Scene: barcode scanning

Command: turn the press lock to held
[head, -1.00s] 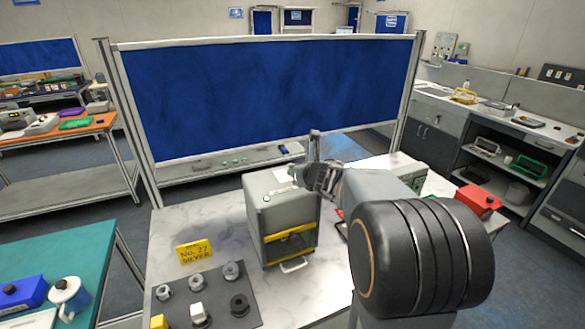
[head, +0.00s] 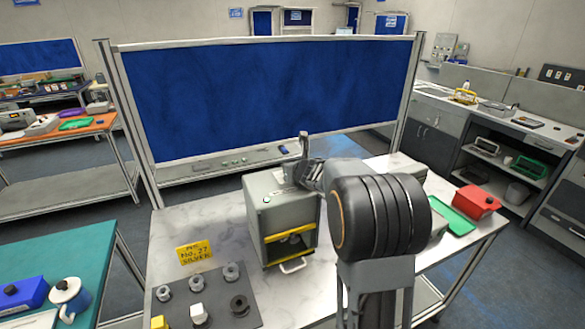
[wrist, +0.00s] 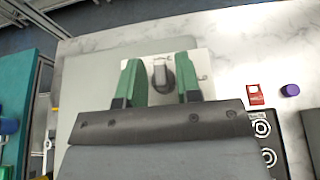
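The press (head: 282,225) is a grey box with yellow bars and a front handle, standing on the marbled table. In the wrist view, its grey top (wrist: 85,75) carries a white plate with a dark round press lock knob (wrist: 162,76) that has a pale grip bar. My gripper (wrist: 160,80) is open, with one green finger left of the knob and one right of it, and gaps show on both sides. In the head view my gripper (head: 304,160) is over the press top and hides the lock. The gap in height between fingers and knob is unclear.
A yellow sign (head: 194,252) and a dark board (head: 215,310) with several pegs and fittings are left of the press. A red box (head: 477,202) and a green tray (head: 451,216) lie to the right. A blue partition (head: 270,95) stands behind the table.

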